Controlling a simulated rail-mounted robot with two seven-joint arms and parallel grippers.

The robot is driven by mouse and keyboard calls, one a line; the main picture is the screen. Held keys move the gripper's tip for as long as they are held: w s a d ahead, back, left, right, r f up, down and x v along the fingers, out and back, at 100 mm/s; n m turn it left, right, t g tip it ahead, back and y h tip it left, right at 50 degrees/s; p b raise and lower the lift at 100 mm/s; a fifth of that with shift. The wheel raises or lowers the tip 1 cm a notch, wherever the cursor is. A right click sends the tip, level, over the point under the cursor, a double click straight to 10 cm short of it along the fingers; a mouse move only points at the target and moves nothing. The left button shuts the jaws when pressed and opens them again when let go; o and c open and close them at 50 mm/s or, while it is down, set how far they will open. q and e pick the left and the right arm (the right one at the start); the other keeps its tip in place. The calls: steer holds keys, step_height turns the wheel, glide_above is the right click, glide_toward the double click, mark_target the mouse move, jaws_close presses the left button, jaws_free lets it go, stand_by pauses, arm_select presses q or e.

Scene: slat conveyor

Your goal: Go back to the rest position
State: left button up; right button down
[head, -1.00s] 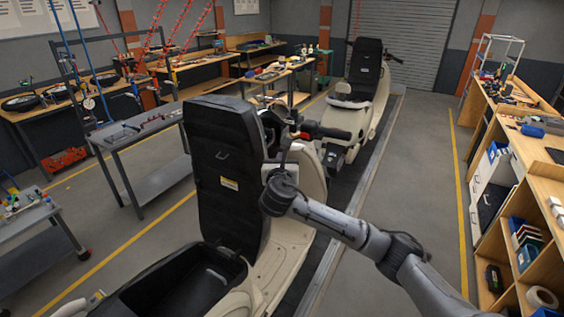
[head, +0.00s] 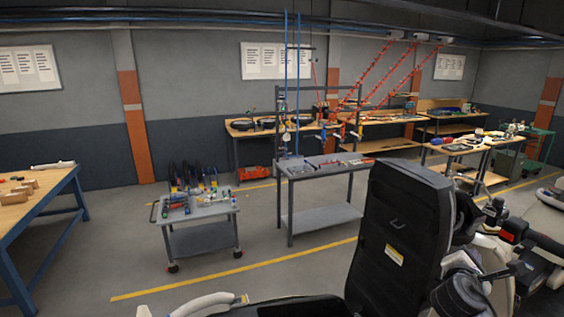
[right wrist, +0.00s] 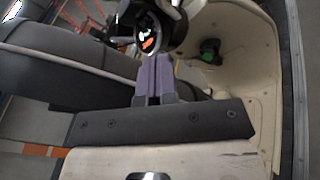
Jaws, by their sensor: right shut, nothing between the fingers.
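My right gripper (right wrist: 153,65) shows in the right wrist view. Its two purple-grey fingers lie together with nothing between them. They point toward the dash and round gauge (right wrist: 148,32) of a beige scooter; I cannot tell whether they touch anything. In the head view, a dark part of my right arm shows at the lower right beside the scooter's upright black seat (head: 398,235), but the fingertips cannot be made out. My left gripper is in neither current view.
The scooter's beige body (right wrist: 255,60) is close to the right gripper. A tool trolley (head: 200,212) and a grey workbench (head: 320,172) stand beyond the seat. A wooden table (head: 38,195) is at the left. Open floor lies between them.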

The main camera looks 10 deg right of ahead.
steer(key=s+a+r+m+t+y, duration=0.1)
steer(key=a+m+y, duration=0.2)
steer(key=a+m, duration=0.3)
steer(key=s+a+m+t+y, duration=0.1)
steer(key=a+m+t+y, duration=0.1)
steer(key=a+m, duration=0.4)
steer(key=s+a+f+m+y+p, duration=0.1)
steer(key=s+a+f+y, duration=0.4)
steer(key=a+f, duration=0.4)
steer(key=s+a+f+m+g+y+p, duration=0.1)
steer(key=s+a+f+g, duration=0.3)
steer(key=s+f, duration=0.6)
steer(key=s+a+f+m+g+y+p, duration=0.1)
steer(key=s+a+f, duration=0.7)
steer(key=s, duration=1)
step_height(320, 180, down, 3)
steer(key=g+y+p, duration=0.1)
steer(key=g+y, duration=0.1)
steer(key=g, duration=0.1)
steer(key=shift+s+a+g+y, duration=0.15)
steer(key=shift+s+g+y, duration=0.15)
steer(key=shift+g+y, duration=0.1)
